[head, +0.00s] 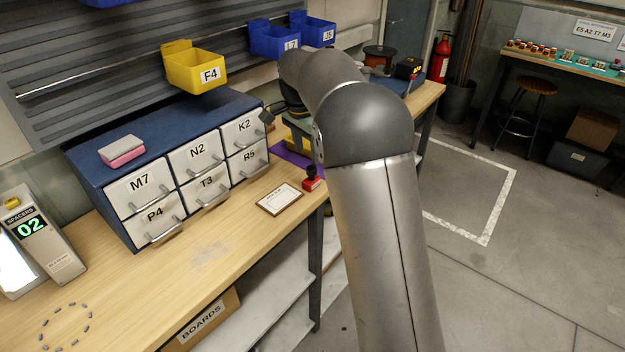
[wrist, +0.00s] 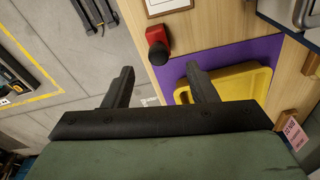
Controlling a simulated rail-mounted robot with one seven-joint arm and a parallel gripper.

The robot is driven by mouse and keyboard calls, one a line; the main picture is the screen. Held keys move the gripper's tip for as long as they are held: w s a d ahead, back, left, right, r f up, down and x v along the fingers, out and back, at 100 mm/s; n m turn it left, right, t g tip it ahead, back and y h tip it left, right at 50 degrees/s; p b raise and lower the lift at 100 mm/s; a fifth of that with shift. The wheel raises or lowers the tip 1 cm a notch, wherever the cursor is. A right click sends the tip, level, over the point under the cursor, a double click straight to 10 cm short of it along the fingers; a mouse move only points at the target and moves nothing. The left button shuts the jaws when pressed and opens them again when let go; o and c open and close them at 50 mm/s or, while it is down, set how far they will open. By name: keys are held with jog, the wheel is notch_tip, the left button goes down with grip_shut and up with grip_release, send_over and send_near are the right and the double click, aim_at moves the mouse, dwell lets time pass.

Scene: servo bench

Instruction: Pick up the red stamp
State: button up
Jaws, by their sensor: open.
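The red stamp (head: 312,179) stands on the bench near its front edge, beside a framed card, with its dark knob on top. In the wrist view the red stamp (wrist: 156,33) lies beyond my fingers, near the bench edge, with its black knob toward the camera. My gripper (wrist: 163,85) is open, its two black fingers apart and nothing between them. The stamp is ahead of the fingertips and not touched. In the head view my arm hides most of the gripper.
The framed card (head: 280,198) lies left of the stamp. A blue cabinet (head: 92,178) with several labelled drawers stands behind. A yellow tray (wrist: 240,84) sits on a purple mat (wrist: 178,74) near my fingers. Open floor lies beyond the bench edge.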

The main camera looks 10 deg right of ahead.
aim_at(311, 167)
jog(key=f, duration=0.5)
jog(key=d+f+p, duration=0.1)
jog(key=f, duration=0.1)
jog(key=shift+w+d+f, duration=0.1)
jog(key=shift+w+f, duration=0.1)
jog(key=shift+f, duration=0.15)
jog(key=c, duration=1)
